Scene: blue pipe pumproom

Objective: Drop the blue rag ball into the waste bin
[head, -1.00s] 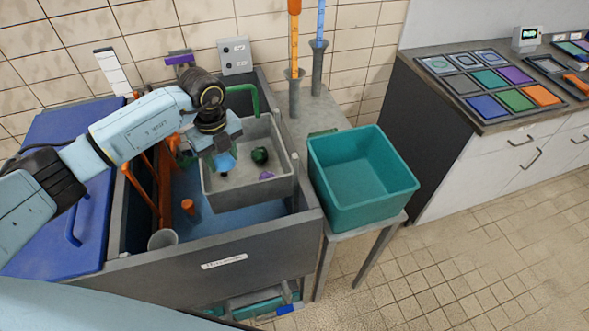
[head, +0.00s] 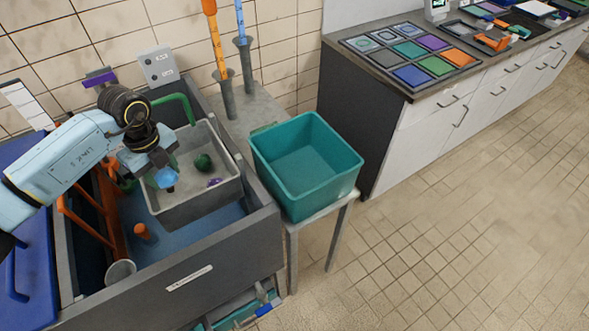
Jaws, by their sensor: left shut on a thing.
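My left gripper (head: 160,166) is shut on the blue rag ball (head: 166,179). It holds the ball over the left part of a grey tub (head: 190,210) in the sink; the gap below the ball is hard to judge. A teal open-topped bin (head: 335,178), the only large bin in view, stands on a small table to the right of the sink. It looks empty, and my gripper is well to its left. My right gripper is not in view.
The grey tub also holds a dark green ball (head: 203,163) and a small purple item (head: 214,182). A green bent pipe (head: 178,103) rises behind it. The sink's wall (head: 225,245) stands between tub and bin. Orange pipes and a grey cup (head: 120,273) are at left. The floor at right is clear.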

